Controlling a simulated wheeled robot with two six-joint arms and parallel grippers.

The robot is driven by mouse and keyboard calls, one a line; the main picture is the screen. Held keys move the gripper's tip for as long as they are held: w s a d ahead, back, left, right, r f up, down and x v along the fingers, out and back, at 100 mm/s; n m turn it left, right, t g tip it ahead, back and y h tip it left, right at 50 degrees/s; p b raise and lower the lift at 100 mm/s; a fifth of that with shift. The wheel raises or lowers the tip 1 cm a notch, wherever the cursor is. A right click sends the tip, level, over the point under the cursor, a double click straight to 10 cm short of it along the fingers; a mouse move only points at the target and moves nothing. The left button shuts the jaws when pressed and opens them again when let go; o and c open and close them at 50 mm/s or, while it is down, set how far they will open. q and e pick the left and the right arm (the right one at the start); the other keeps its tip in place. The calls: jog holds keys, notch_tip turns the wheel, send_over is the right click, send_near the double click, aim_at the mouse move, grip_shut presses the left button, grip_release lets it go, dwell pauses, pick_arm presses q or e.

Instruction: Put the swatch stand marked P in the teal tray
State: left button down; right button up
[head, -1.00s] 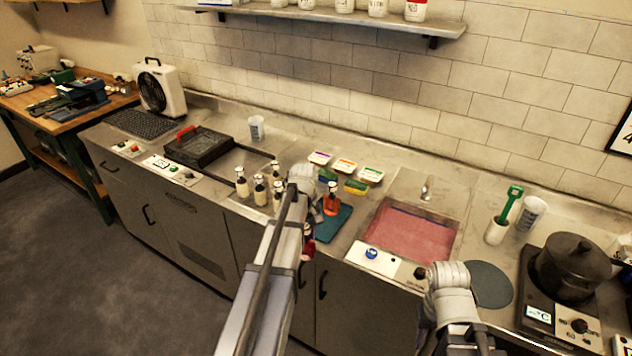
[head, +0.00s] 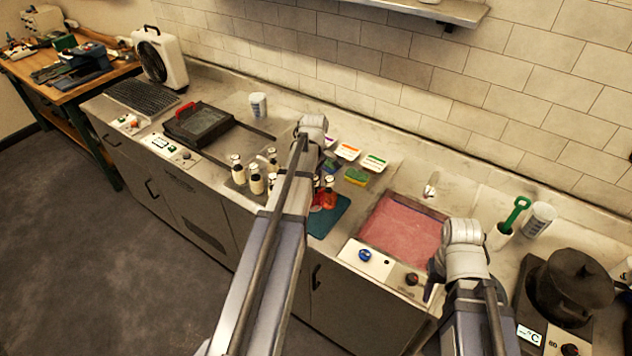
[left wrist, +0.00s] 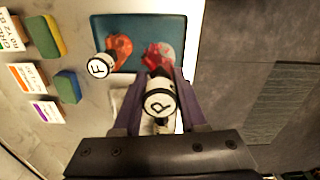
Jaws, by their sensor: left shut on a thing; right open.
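The swatch stand marked P (left wrist: 160,102) has a white top with a black letter and a red lower part. In the left wrist view my left gripper (left wrist: 158,88) is shut on it. Its red part shows over the teal tray (left wrist: 138,25); I cannot tell whether it touches. The tray also shows in the head view (head: 330,222). A stand marked F (left wrist: 101,66) with an orange base is at the tray, beside P. In the head view my left arm hides its gripper and much of P. My right gripper (head: 432,278) is open and empty near the counter's front edge.
A basin of pink liquid (head: 402,235) is to the right, with a pot (head: 572,285) farther right.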

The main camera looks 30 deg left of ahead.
aim_at(314, 204)
pick_arm(q)
jog(key=shift+f+b, duration=3.4)
jog(key=shift+f, duration=0.15)
jog(key=shift+f+b, duration=0.5)
grip_release()
jog(key=shift+r, duration=0.25)
notch_tip(314, 204, up, 7)
jog(key=p, duration=0.7)
jog(key=shift+f, duration=0.1)
jog(key=shift+d+f, duration=0.1)
